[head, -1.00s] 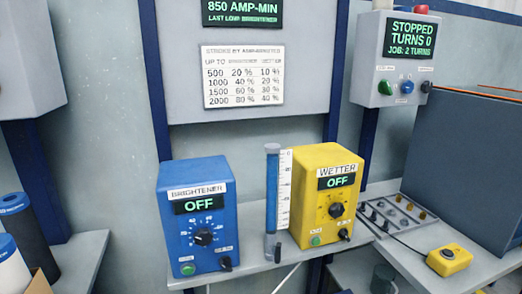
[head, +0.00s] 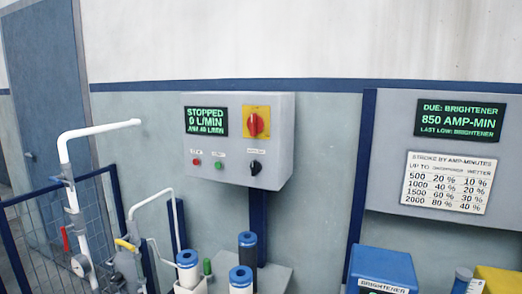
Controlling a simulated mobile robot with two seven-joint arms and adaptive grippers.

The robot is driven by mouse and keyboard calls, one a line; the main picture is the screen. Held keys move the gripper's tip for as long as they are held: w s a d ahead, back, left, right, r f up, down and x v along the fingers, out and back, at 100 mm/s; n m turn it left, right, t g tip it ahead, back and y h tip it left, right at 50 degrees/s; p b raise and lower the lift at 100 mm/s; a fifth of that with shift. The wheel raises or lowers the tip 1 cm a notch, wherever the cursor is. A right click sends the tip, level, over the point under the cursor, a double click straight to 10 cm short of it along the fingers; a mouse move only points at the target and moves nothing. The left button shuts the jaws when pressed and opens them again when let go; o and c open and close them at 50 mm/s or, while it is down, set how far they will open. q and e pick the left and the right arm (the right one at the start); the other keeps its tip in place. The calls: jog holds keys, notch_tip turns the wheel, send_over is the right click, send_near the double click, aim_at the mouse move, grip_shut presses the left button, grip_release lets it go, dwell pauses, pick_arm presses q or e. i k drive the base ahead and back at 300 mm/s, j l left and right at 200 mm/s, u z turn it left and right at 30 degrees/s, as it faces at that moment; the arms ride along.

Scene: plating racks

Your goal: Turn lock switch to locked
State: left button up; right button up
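A grey control box (head: 284,150) hangs on the wall in the middle of the head view. Its display (head: 206,121) reads STOPPED, 0 L/MIN, with a smaller line below. A red rotary handle (head: 256,125) sits on a yellow plate, its grip about upright. Below it is a black switch (head: 255,168) under a small label that I cannot read. A red button (head: 196,162) and a green button (head: 218,165) sit to its left. I cannot tell which control is the lock switch. Neither gripper is in view.
White pipework (head: 68,165) with a gauge and valve stands at left before a blue mesh fence (head: 30,225). Blue-capped cylinders (head: 247,253) stand below the box. A blue brightener unit (head: 383,265) and a wall board (head: 447,178) are at right.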

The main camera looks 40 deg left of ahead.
aim_at(256, 166)
jog(key=u, duration=1.35)
